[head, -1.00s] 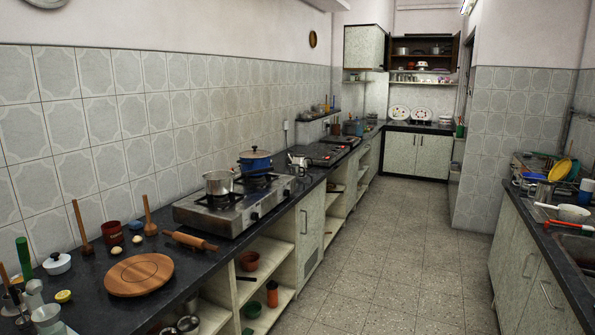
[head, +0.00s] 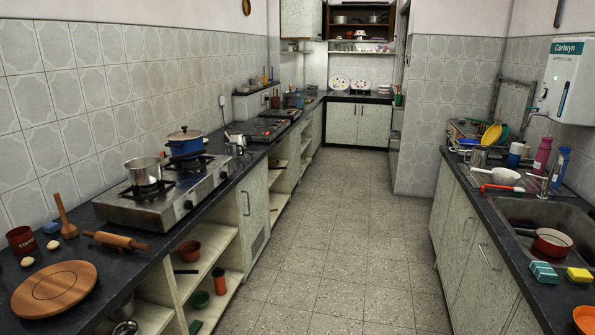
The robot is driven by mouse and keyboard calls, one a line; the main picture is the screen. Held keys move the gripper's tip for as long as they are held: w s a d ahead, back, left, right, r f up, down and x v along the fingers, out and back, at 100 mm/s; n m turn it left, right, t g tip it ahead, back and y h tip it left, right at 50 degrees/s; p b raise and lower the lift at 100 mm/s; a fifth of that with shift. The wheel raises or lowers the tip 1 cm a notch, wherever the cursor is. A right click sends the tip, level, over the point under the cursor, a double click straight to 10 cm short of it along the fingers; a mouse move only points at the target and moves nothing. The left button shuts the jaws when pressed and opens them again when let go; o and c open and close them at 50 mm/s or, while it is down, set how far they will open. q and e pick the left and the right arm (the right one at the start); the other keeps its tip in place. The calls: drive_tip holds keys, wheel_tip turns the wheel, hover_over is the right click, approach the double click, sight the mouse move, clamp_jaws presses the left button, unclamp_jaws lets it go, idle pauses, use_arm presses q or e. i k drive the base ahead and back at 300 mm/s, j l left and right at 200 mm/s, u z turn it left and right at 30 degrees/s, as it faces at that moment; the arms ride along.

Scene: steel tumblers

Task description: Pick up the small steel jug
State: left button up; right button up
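A small steel vessel with a handle (head: 235,149), which looks like the small steel jug, stands on the left counter just beyond the gas stove. A shiny pale vessel (head: 241,139) stands close behind it, and the two partly overlap. They are small in the picture, so their exact shapes are hard to tell. Another steel vessel (head: 478,158) stands on the right counter by the dish rack; I cannot tell whether it is a jug or a tumbler. Neither of my grippers shows in the head view.
The gas stove (head: 165,192) carries a steel pot (head: 143,171) and a blue pot (head: 185,143). A rolling pin (head: 115,241) and round wooden board (head: 54,288) lie nearer on the left counter. The sink (head: 545,222) is at right. The tiled floor (head: 330,215) between counters is clear.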

sight(232, 147)
drive_tip(key=i, duration=2.1)
drive_tip(key=j+u, duration=0.05)
drive_tip(key=j, duration=0.05)
